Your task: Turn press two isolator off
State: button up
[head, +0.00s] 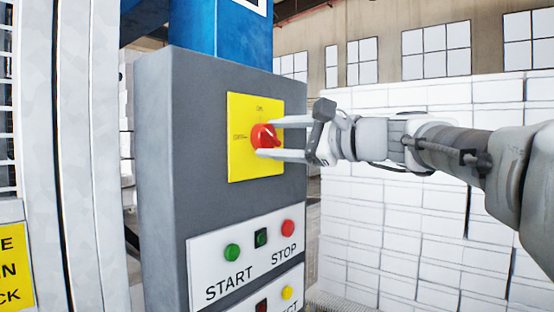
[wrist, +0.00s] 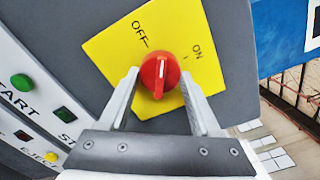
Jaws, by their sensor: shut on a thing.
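The isolator is a red rotary knob (head: 264,136) on a yellow plate (head: 240,110) on the grey control box. In the wrist view the red knob (wrist: 160,74) has a white line that points between the OFF and ON marks of the yellow plate (wrist: 112,48). My gripper (head: 267,138) reaches in from the right and is shut on the knob, with one finger on each side. In the wrist view my gripper (wrist: 160,76) straddles the knob, with the fingertips at its sides. No press number is readable in these views.
Below the plate are a green START button (head: 232,252), a red STOP button (head: 287,228) and a yellow button (head: 286,293). A white block wall (head: 420,220) stands behind my arm. A pale upright post (head: 95,150) is left of the grey box (head: 160,190).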

jog(key=n+b, duration=0.3)
jog(key=shift+f, duration=0.25)
jog(key=shift+r+n+b, duration=0.2)
jog(key=shift+n+b, duration=0.8)
jog(key=shift+n, duration=0.8)
jog(key=shift+r, duration=0.1)
jog(key=o, duration=1.4)
jog(key=shift+c, duration=0.2)
jog(key=v, duration=1.7)
jog(key=shift+d+b, duration=0.2)
jog(key=shift+b, duration=0.2)
jog(key=shift+s, duration=0.15)
